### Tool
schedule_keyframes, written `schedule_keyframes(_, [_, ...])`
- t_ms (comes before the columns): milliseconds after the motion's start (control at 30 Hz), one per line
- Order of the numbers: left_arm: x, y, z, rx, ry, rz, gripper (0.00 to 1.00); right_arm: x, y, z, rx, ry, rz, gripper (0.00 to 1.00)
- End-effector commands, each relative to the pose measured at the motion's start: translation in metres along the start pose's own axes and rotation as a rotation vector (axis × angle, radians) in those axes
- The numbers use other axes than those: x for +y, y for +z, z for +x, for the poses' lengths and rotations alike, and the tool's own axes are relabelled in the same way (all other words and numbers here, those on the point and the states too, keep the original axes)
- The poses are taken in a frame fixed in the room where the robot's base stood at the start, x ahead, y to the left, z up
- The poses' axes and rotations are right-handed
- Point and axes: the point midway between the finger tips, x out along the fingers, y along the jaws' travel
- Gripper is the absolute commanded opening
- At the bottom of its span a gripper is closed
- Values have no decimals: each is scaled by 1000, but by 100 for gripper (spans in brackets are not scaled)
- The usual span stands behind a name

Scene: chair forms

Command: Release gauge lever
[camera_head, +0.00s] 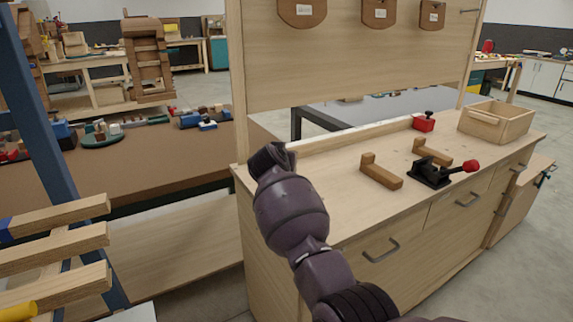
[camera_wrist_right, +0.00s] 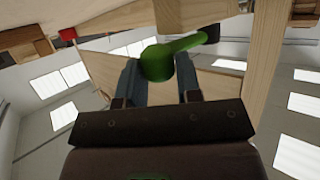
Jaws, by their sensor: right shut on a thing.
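My right arm rises from the bottom of the head view, and its dark gripper end (camera_head: 270,157) is in front of the left edge of the bench's back panel. In the right wrist view my right gripper (camera_wrist_right: 158,82) is shut on a green lever (camera_wrist_right: 160,62), its rounded body between the two fingers. The lever's narrow arm reaches to the upper right, near a dark piece at the wood edge. The lever is hidden in the head view, and its mounting is unclear. My left gripper is not in view.
On the wooden bench (camera_head: 330,205) are a black clamp with red handle (camera_head: 440,172), two L-shaped wood blocks (camera_head: 381,172), a red box (camera_head: 424,122) and a wooden tray (camera_head: 497,122). A blue post with wooden slats (camera_head: 55,215) stands at left. The bench's front left top is bare.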

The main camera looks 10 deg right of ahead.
Motion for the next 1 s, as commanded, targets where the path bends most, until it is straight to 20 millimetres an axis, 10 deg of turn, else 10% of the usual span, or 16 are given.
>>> schedule_keyframes(767, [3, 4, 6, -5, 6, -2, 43, -5, -3, -1, 6, 72, 31, 0])
schedule_keyframes(800, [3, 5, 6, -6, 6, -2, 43, -5, -3, -1, 6, 72, 31, 35])
schedule_keyframes(1000, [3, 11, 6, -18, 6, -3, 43, -5, -2, -1, 3, 71, 30, 56])
